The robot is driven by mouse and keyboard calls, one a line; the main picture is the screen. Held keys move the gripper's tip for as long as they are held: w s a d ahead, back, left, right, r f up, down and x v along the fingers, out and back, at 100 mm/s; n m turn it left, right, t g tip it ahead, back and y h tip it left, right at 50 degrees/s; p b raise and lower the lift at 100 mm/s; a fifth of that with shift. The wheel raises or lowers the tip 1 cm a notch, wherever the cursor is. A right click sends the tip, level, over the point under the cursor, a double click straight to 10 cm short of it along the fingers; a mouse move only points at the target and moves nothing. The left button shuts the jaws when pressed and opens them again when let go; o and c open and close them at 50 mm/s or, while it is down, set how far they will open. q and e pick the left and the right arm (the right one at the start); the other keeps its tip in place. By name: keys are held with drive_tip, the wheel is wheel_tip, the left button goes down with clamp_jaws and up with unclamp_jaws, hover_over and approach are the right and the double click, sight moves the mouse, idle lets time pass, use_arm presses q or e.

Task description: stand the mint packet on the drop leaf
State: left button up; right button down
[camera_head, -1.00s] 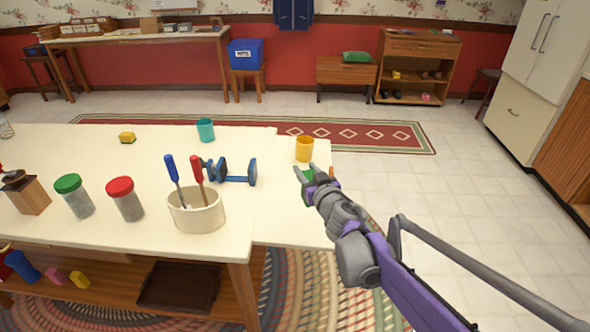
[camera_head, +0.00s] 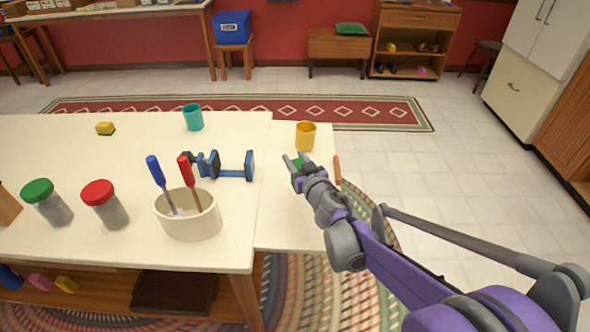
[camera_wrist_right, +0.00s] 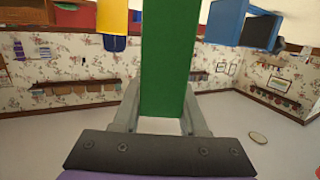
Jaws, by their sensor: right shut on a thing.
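The mint packet is a green block (camera_head: 297,163), mostly hidden by my gripper in the head view. In the right wrist view it is a tall green face (camera_wrist_right: 164,60) between the fingers. My right gripper (camera_head: 294,163) is shut on it, over the drop leaf (camera_head: 285,220) at the table's right end. I cannot tell whether the packet touches the leaf. My left gripper is not in view.
A yellow mug (camera_head: 305,136) stands on the leaf just behind the packet. An orange-brown bar (camera_head: 337,170) shows at the leaf's right edge. A blue clamp-like tool (camera_head: 233,171) and a cream crock (camera_head: 190,218) with two screwdrivers are to the left. The leaf's front part is clear.

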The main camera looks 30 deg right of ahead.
drive_tip(key=shift+f+b, duration=0.4)
drive_tip(key=shift+f, duration=1.35)
drive_tip(key=shift+f, duration=0.1)
drive_tip(key=shift+f+b, duration=0.4)
drive_tip(key=shift+c, duration=2.2)
unclamp_jaws()
drive_tip(key=shift+r, duration=0.15)
